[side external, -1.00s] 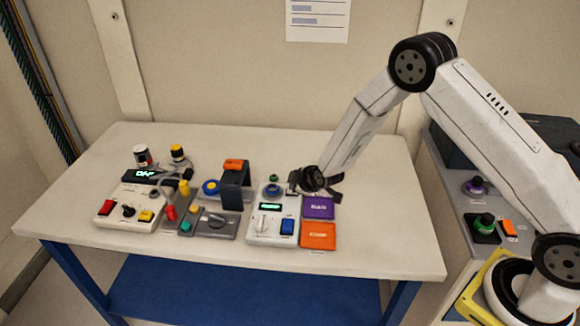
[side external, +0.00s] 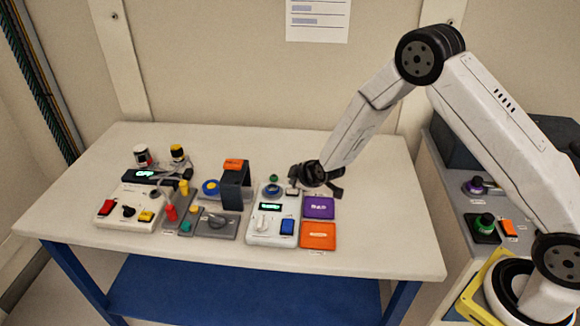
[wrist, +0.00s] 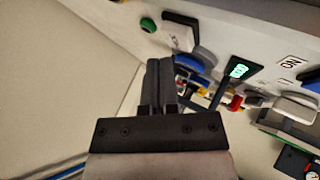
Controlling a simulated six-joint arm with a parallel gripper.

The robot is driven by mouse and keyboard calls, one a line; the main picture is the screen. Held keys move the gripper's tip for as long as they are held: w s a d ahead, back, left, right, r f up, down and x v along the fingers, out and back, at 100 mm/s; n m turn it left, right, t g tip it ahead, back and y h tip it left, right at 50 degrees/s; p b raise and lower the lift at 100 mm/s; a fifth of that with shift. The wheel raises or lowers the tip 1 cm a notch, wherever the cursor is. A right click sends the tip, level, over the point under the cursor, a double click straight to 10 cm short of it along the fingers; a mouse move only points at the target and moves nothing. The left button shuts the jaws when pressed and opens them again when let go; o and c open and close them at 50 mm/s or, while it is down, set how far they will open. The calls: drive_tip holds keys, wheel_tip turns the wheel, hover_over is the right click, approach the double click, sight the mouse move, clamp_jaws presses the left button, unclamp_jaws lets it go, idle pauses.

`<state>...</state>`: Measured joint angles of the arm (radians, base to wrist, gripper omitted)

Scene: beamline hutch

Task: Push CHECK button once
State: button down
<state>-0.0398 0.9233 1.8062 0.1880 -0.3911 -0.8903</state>
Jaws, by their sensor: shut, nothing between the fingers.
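No CHECK label is readable, so I cannot tell which button it names. A white control box (side external: 262,238) on the table has a small green display (side external: 270,207), a white knob and a blue button (side external: 288,227). A small green button (side external: 273,178) stands behind it, and a green button also shows in the wrist view (wrist: 148,24). My gripper (side external: 296,183) hovers above the area behind the box's right side. In the wrist view its fingers (wrist: 160,65) are together and empty, apart from the green button.
Purple (side external: 318,207) and orange (side external: 318,236) pads lie right of the box. A dark arch with an orange top (side external: 234,166) stands to the left. Farther left is another control box (side external: 128,207) with red and yellow buttons. The table's right side is clear.

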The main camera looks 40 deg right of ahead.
sight(295, 190)
drive_tip(key=shift+r, duration=0.15)
drive_tip(key=shift+r, duration=2.35)
drive_tip(key=shift+s+r, duration=0.1)
drive_tip(key=shift+s+r, duration=0.2)
drive_tip(key=shift+s, duration=0.05)
drive_tip(key=s+r+m+g, duration=0.3)
drive_tip(key=s+m, duration=0.1)
drive_tip(key=s, duration=0.9)
drive_tip(key=s+d+r+m+g, duration=0.1)
drive_tip(key=s+r+m+g, duration=0.2)
drive_tip(key=s, duration=1.1)
drive_tip(key=shift+r+m+g, duration=0.3)
drive_tip(key=shift+r+m, duration=0.4)
drive_tip(key=shift+r, duration=0.05)
